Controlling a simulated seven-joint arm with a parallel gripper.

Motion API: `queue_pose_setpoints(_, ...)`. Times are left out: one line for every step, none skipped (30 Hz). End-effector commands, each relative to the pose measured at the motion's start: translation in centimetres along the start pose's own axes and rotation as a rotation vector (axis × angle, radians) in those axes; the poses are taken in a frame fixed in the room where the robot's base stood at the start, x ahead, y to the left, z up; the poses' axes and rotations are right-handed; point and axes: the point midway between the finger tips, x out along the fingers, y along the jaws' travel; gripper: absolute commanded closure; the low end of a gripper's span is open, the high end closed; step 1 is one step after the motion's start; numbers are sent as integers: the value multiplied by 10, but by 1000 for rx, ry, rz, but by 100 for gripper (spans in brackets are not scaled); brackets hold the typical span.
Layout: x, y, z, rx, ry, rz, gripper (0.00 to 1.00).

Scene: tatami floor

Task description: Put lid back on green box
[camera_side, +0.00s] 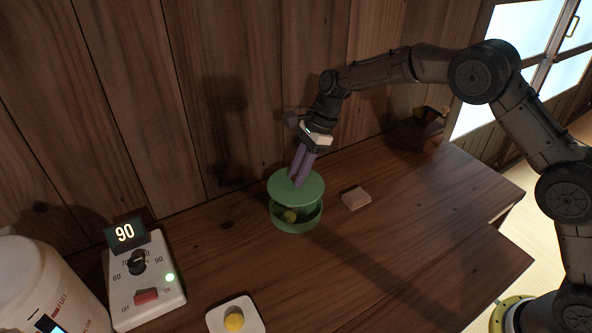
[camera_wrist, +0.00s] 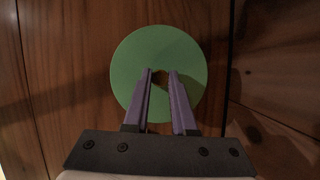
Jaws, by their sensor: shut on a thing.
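The green lid (camera_side: 296,187) is a flat green disc, held over the green box (camera_side: 297,221). It fills the middle of the wrist view (camera_wrist: 140,62). The box is round and open, and a yellow-green item (camera_side: 289,216) shows inside it below the lid. My gripper (camera_side: 297,180), with purple fingers, points down at the lid's middle and is shut on a small brown knob there; in the wrist view the fingertips (camera_wrist: 161,73) stand either side of it. The lid looks raised above the box rim, with a gap at the front. The back of the rim is hidden.
A small pale block (camera_side: 356,198) lies right of the box. A control unit reading 90 (camera_side: 145,285) and a white container (camera_side: 40,285) stand left. A dark pot (camera_side: 418,130) is at the back right, near the wooden wall.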

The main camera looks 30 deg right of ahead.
Motion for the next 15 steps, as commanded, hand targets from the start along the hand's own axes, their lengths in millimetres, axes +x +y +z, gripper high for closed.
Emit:
queue_pose_setpoints(5,1,-2,0,0,3,100)
queue_pose_setpoints(7,1,-3,0,1,3,100)
queue_pose_setpoints(11,1,-4,0,1,3,100)
queue_pose_setpoints(14,1,-5,0,1,3,100)
queue_pose_setpoints(16,1,-6,0,1,3,100)
queue_pose_setpoints(20,1,-8,0,1,4,100)
queue_pose_setpoints(22,1,-9,0,1,4,100)
queue_pose_setpoints(24,1,-10,0,1,4,100)
queue_pose_setpoints(28,1,-11,0,1,3,100)
queue_pose_setpoints(30,1,-12,0,1,2,100)
queue_pose_setpoints(32,1,-13,-1,0,2,100)
queue_pose_setpoints(35,1,-14,-1,0,3,100)
queue_pose_setpoints(36,1,-14,0,0,3,100)
queue_pose_setpoints(38,1,-15,0,0,3,100)
queue_pose_setpoints(41,1,-16,0,0,3,100)
